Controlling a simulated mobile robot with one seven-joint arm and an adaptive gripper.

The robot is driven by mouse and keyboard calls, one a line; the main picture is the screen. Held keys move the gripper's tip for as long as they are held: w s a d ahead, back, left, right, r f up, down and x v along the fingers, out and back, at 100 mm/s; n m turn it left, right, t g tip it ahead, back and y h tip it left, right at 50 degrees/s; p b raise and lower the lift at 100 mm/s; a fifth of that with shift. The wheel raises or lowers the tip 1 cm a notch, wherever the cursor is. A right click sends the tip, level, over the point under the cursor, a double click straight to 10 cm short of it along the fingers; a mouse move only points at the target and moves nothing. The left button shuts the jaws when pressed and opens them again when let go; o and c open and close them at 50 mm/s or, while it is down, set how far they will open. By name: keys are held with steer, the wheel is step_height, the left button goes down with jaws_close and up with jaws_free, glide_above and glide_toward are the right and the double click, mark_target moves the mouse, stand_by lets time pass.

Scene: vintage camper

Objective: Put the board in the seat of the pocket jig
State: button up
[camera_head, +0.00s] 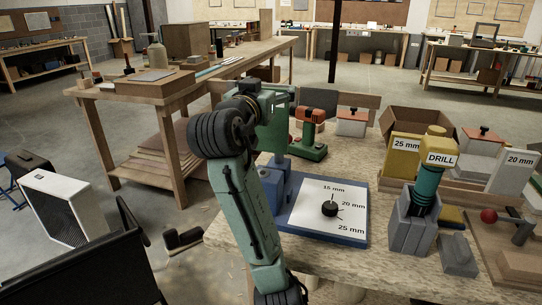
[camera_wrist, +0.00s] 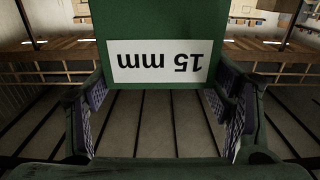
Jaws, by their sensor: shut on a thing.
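My gripper (camera_wrist: 157,92) is shut on a green board (camera_wrist: 190,25) with a white "15 mm" label, which reads upside down in the wrist view. In the head view the green board (camera_head: 274,132) seems to hang upright at the end of my arm, above a blue block. That block (camera_head: 277,180) stands at the left end of a blue base with a white plate (camera_head: 312,200) marked 15, 20 and 25 mm and a black knob (camera_head: 330,208). This looks like the pocket jig. My arm partly hides the block, so I cannot tell whether the board touches it.
A yellow 25 mm board (camera_head: 403,158) and white 20 mm board (camera_head: 511,172) stand behind. A red-and-green tool (camera_head: 309,135) stands behind the jig. A red-knobbed wooden fixture (camera_head: 520,265) is far right.

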mark_target(269, 143)
step_height(269, 143, down, 13)
steer(key=b, duration=0.9)
steer(key=shift+r, duration=0.1)
steer(key=o, duration=1.6)
